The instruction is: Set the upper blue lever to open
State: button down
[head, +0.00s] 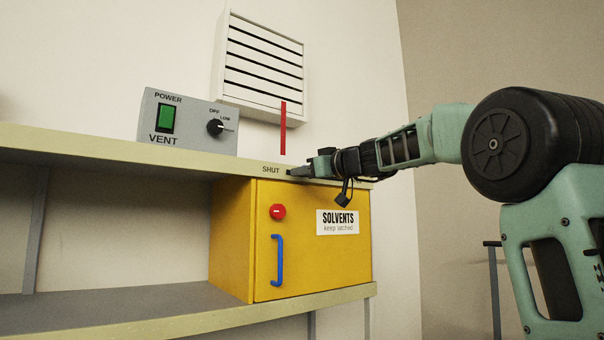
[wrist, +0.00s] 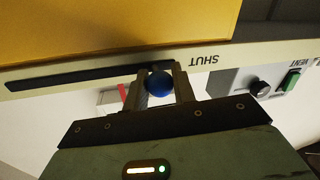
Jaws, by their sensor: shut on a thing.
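The upper blue lever shows in the wrist view as a round blue knob (wrist: 159,83). It stands at a dark slot (wrist: 75,77) in the shelf's front edge, nearer the slot end beside the printed word SHUT (wrist: 204,60). My gripper (wrist: 158,88) is shut on the knob, with one finger on each side of it. In the head view my gripper (head: 304,170) is at the shelf edge, just right of the SHUT label (head: 271,170). It hides the knob and much of the slot there. No open label is visible.
Below the upper shelf (head: 100,152) is a yellow solvents cabinet (head: 320,275) with a red round knob (head: 278,212) and blue handle (head: 278,262). A grey vent switch box (head: 187,125) stands on the shelf. A wall vent (head: 263,65) with a red strip (head: 283,128) is behind.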

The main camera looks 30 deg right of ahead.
jog(key=d+b, duration=0.2)
jog(key=d, duration=1.5)
jog(key=shift+w+d, duration=0.15)
jog(key=shift+w, duration=0.1)
jog(key=shift+r, duration=0.1)
jog(key=c, duration=1.2)
grip_release()
jog(key=shift+d, duration=0.2)
jog(key=shift+a, duration=0.1)
jog(key=shift+s+b, duration=0.1)
jog(key=shift+b, duration=0.25)
jog(key=shift+s+f+b, duration=0.2)
jog(key=shift+s+b, duration=0.1)
jog(key=shift+s, duration=0.05)
jog(key=shift+b+v, duration=3.6)
jog(key=shift+v, duration=4.7)
